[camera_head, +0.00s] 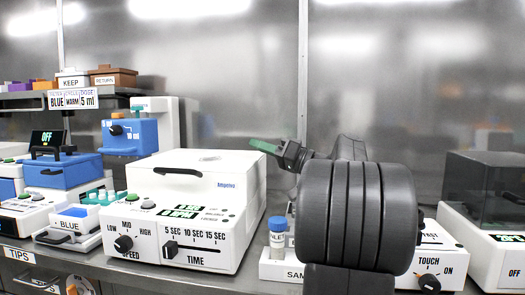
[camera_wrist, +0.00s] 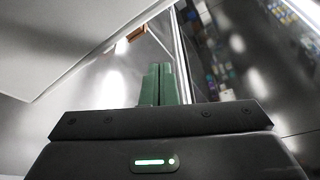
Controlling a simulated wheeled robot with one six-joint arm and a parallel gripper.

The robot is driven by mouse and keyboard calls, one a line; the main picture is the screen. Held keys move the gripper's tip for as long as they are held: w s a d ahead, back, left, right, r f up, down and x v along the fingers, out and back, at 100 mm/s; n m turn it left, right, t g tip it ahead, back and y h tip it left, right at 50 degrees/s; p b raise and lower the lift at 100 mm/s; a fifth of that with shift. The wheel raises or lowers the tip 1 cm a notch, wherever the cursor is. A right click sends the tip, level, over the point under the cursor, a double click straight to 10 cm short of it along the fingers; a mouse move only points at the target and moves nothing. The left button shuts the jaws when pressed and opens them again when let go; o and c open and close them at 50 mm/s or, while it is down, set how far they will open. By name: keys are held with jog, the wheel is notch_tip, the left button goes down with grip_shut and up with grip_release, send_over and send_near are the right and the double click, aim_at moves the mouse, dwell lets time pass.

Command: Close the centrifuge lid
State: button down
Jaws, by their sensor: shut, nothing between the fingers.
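The centrifuge (camera_head: 252,196) is a white box with SPEED and TIME controls and a green display. Its white lid (camera_head: 210,162), with a black handle (camera_head: 178,171) at the front, looks flat on top of the body; I cannot tell whether it is fully latched. My gripper (camera_head: 264,146) has green fingers, shut and empty, just above the lid's back right corner in the head view, apparently apart from it. In the wrist view the fingers (camera_wrist: 160,85) are pressed together. A large white surface fills the upper left there; I cannot tell which part it is.
A sample vial (camera_head: 278,238) stands in a white holder right of the centrifuge. A dark-lidded device (camera_head: 490,200) is at the far right. Blue devices (camera_head: 62,172) and a shelf with boxes (camera_head: 112,77) are at left. The metal wall closes off the back.

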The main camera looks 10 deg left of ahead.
jog(key=w+r+p+v, duration=0.1)
jog(key=p+v, duration=0.1)
jog(key=v, duration=0.7)
jog(key=shift+w+d+r, duration=0.2)
jog(key=shift+w+d, duration=0.05)
jog(key=shift+d, duration=0.2)
jog(key=shift+a, duration=0.1)
jog(key=a+b, duration=0.3)
jog(key=a, duration=0.6)
jog(key=shift+s+a+f, duration=0.1)
jog(key=shift+a+f, duration=0.05)
jog(key=shift+f, duration=0.1)
